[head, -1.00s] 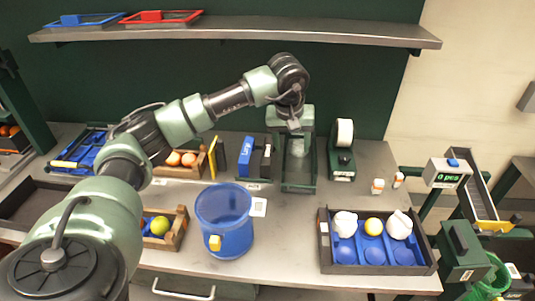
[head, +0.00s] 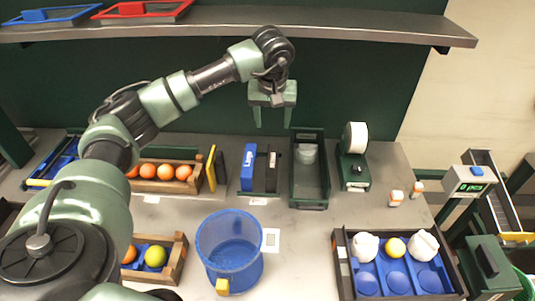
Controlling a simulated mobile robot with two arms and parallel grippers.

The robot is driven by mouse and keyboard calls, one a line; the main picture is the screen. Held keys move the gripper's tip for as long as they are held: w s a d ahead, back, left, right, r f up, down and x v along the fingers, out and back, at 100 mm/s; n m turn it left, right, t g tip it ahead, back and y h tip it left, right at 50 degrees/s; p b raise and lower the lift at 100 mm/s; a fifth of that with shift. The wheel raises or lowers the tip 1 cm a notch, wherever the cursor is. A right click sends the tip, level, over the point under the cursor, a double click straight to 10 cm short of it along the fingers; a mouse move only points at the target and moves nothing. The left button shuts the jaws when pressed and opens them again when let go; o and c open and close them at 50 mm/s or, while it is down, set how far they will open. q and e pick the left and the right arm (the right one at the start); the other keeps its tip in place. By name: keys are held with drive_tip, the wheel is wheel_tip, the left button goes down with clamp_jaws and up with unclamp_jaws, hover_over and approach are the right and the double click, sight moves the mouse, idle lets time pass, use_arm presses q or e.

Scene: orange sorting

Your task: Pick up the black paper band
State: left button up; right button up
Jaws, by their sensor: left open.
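A rack (head: 258,190) on the table holds a blue upright block (head: 249,167) and a dark upright piece (head: 262,172) beside it. The dark piece looks like the black paper band, but it is small and I cannot be sure. My left gripper (head: 273,121) is open and empty, fingers pointing down. In the picture it is above and slightly right of the rack, apart from it. My right gripper is not in view.
A dark green tray (head: 310,193) with a white round item (head: 307,153) stands right of the rack. A tape dispenser (head: 355,174) is further right. Yellow and black upright panels are left. A blue bucket (head: 229,270) stands in front. The shelf (head: 350,24) hangs above.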

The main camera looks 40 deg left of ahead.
use_arm(q)
drive_tip(key=a+f+b, duration=0.1)
drive_tip(key=f, duration=0.1)
drive_tip(key=b, duration=0.9)
hover_over(272, 160)
drive_tip(key=s, duration=0.1)
drive_tip(key=f, duration=0.7)
drive_tip(key=shift+s+d+f, duration=0.1)
drive_tip(key=shift+d+f, duration=0.15)
drive_tip(key=shift+f, duration=0.95)
drive_tip(key=p+x, duration=0.1)
drive_tip(key=x, duration=0.2)
drive_tip(key=p+x, duration=0.1)
drive_tip(key=x, duration=0.1)
drive_tip(key=shift+s+d+f+p, duration=0.1)
drive_tip(key=shift+d+f+p, duration=0.2)
drive_tip(key=shift+a+f, duration=0.1)
drive_tip(key=shift+f, duration=0.35)
clamp_jaws()
